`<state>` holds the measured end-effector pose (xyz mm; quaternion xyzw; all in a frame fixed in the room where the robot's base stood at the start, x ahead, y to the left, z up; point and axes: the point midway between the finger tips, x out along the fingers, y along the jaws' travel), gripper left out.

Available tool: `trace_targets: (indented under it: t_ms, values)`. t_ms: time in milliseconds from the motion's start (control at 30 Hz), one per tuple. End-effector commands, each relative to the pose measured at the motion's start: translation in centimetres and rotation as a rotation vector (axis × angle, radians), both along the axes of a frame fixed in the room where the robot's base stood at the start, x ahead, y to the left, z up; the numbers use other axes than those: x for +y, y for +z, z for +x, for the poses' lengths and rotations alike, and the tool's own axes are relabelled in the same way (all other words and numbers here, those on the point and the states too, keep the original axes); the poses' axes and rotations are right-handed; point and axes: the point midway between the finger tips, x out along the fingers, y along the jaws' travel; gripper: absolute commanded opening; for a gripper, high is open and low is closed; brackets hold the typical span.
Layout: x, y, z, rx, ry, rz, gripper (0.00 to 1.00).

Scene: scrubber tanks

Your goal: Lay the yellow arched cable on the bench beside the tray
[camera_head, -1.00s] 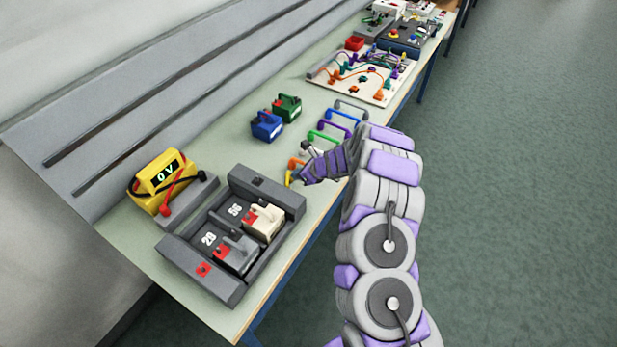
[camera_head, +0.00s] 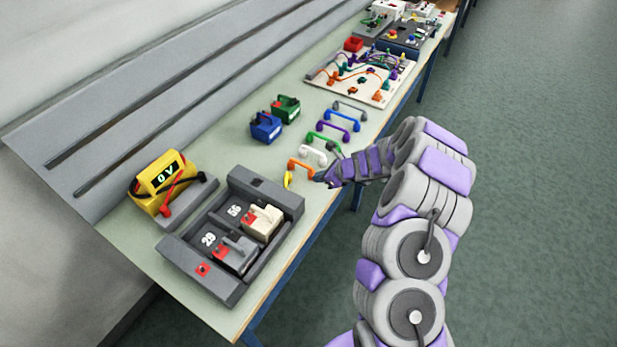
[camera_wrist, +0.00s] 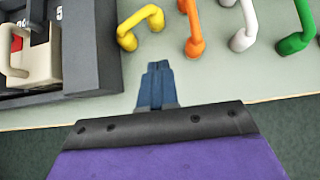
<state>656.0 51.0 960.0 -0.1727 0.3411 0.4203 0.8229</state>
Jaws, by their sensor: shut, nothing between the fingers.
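The yellow arched cable (camera_head: 288,180) stands on the bench (camera_head: 215,150) right beside the dark grey tray (camera_head: 290,197). In the wrist view the yellow arched cable (camera_wrist: 140,25) is between the tray (camera_wrist: 92,50) and an orange arched cable (camera_wrist: 192,30). My gripper (camera_head: 322,178) is over the bench's front edge, apart from the yellow cable. In the wrist view my gripper (camera_wrist: 157,68) has its fingers together and empty, on the near side of the cables.
White (camera_head: 312,153), green (camera_head: 325,139) and other arched cables stand in a row up the bench. The tray holds a cream block (camera_head: 265,220) and a grey block (camera_head: 236,252). A yellow meter (camera_head: 160,180) stands behind the tray.

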Motion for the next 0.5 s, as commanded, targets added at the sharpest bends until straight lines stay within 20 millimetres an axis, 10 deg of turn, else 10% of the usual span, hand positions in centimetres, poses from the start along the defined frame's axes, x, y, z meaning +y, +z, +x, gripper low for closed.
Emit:
trace_targets:
  t_ms: [500]
  values:
    - [-2.0, 2.7, -1.6, 0.002, 0.001, -0.001, 0.0]
